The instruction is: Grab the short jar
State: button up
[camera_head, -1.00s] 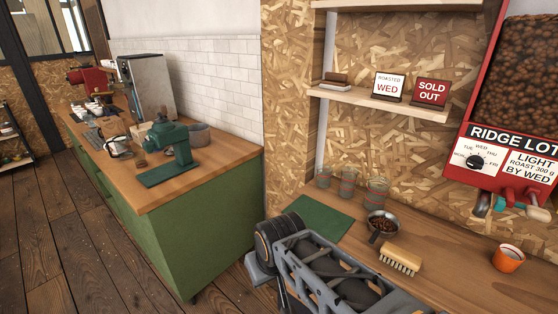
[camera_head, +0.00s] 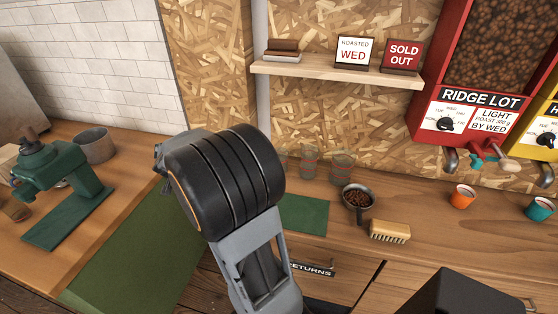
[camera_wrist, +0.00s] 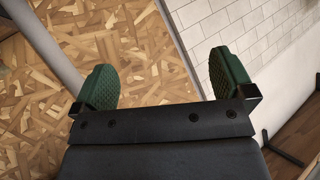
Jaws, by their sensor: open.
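Three small clear glass jars with reddish bands stand in a row on the wooden counter against the back wall. The left jar (camera_head: 283,162) is partly hidden by my arm; the middle jar (camera_head: 309,162) and the right jar (camera_head: 342,167) show more fully. Their heights are hard to compare, so I cannot tell surely which is the short jar. My gripper (camera_wrist: 164,78) is open and empty, its two green pads wide apart, facing chipboard and white tiled wall. No jar shows in the wrist view. In the head view my arm hides the gripper.
A green mat (camera_head: 304,213) lies in front of the jars. A pan of beans (camera_head: 357,198), a brush (camera_head: 390,231), an orange cup (camera_head: 462,197) and a teal cup (camera_head: 540,208) stand to the right. A shelf (camera_head: 340,72) with signs hangs above. A green grinder (camera_head: 65,185) stands left.

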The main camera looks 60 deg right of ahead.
jog(key=s+d+f+m+g+h, duration=0.2)
jog(key=d+m+g+h, duration=0.1)
jog(key=d, duration=0.3)
jog(key=s+d+f+m+g+h, duration=0.2)
jog(key=d+g, duration=0.1)
jog(key=d, duration=0.2)
jog(key=m+g+h+p, duration=0.1)
jog(key=m+g+p, duration=0.1)
jog(key=m+g, duration=0.45)
send_near(286, 152)
jog(key=w+n+g, duration=0.2)
jog(key=shift+m, duration=0.25)
jog(key=shift+s+p+x, duration=0.15)
jog(key=shift+p+x, duration=0.25)
jog(key=shift+x, duration=1.4)
jog(key=shift+s+p+x, duration=0.1)
jog(key=shift+p+x, duration=0.25)
jog(key=shift+x, duration=1.4)
jog(key=shift+a+f, duration=0.1)
jog(key=shift+f, duration=0.05)
jog(key=c, duration=1.2)
jog(key=shift+c, duration=0.2)
